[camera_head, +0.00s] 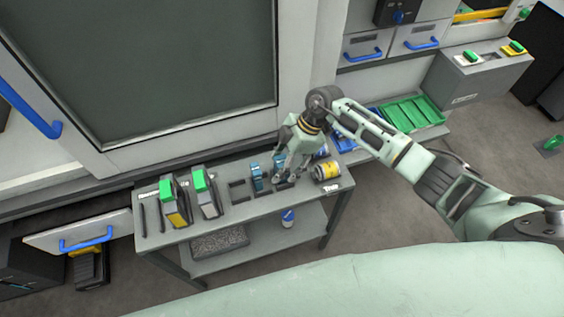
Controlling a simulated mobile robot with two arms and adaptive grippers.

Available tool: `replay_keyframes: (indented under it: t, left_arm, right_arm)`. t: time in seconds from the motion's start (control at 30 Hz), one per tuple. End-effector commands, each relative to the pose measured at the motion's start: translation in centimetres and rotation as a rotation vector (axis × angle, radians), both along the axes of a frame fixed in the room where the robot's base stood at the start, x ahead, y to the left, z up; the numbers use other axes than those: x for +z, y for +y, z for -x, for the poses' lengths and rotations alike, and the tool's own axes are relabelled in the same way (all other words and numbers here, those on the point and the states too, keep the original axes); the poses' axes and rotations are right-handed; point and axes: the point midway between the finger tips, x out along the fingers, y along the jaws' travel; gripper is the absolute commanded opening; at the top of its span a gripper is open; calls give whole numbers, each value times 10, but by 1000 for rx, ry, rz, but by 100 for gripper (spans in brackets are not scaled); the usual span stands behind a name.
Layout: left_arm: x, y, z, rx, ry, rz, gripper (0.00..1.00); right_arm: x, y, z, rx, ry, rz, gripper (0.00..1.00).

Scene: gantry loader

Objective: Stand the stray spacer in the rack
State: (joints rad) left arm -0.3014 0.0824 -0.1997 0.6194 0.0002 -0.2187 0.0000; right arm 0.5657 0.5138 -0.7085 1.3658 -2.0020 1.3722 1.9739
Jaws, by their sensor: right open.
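My right gripper (285,178) points down over the right part of a grey bench (170,237); its fingers are apart. Below its fingertips is a dark holder on the bench top, partly hidden by the fingers. A small blue piece (257,180) stands upright in a dark holder just left of the gripper. Another blue piece shows behind the fingers, mostly covered. An empty dark holder (238,190) lies further left. I cannot tell which blue piece is the stray spacer. My left gripper is not in view.
Two green-topped grey devices (206,193) stand on the bench's left. A yellow-banded can (326,171) lies right of the gripper. A blue-and-white bottle (288,218) and a grey tray (219,242) are on the lower shelf. A green tray (413,113) is at right.

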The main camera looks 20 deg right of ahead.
Motion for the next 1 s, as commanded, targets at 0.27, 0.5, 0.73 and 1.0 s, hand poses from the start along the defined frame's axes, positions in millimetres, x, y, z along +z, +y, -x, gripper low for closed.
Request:
replay_keyframes:
  t: [0.27, 0.5, 0.73, 1.0]
  left_arm:
    - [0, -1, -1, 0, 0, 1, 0]
    - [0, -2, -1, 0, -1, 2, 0]
    - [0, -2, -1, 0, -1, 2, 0]
    - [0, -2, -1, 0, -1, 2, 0]
  right_arm:
    - [36, -18, -2, 0, -5, 2, 56]
    - [82, -40, -3, -2, -6, 1, 56]
    - [105, -51, -3, 0, -2, 0, 56]
    - [108, -52, -3, 0, -1, -1, 56]
